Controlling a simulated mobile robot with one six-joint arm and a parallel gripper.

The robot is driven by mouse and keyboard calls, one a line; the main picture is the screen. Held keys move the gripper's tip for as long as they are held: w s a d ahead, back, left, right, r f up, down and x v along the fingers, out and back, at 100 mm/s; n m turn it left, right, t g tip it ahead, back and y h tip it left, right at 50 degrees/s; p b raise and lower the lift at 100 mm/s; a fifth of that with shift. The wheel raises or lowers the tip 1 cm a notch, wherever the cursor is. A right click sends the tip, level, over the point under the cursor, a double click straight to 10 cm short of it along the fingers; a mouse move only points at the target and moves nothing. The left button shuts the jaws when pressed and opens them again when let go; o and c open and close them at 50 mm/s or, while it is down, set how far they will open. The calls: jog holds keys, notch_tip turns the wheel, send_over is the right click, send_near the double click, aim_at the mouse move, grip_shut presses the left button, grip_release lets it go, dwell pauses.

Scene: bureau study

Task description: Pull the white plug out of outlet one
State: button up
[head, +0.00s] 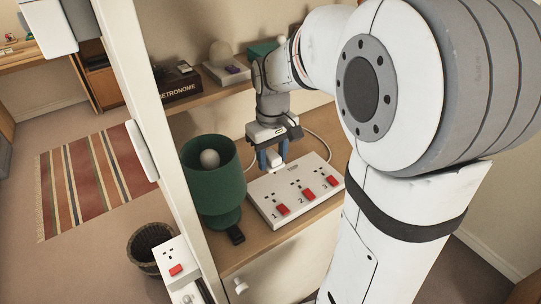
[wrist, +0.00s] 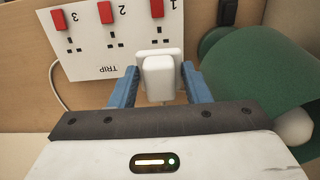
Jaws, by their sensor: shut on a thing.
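The white plug (head: 275,161) is held between the blue fingers of my gripper (head: 271,160), above the back edge of the white outlet board. In the wrist view the plug (wrist: 160,76) sits between the fingertips (wrist: 158,86). Outlet one (head: 268,199) is at the board's left end, and its holes show bare in the head view, with the plug apart from them. Its holes also show just beyond the plug in the wrist view (wrist: 160,34). The plug's pins are hidden.
The board (head: 288,217) has red switches and outlets two (head: 296,187) and three (head: 321,175). A green lamp (head: 213,187) with a bulb stands close left of my gripper. A small black object (head: 236,235) lies before it. A shelf (head: 205,95) holding several things is behind.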

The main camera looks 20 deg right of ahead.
jog(key=shift+r, duration=0.1)
jog(key=shift+r+p, duration=1.35)
jog(key=shift+r, duration=0.35)
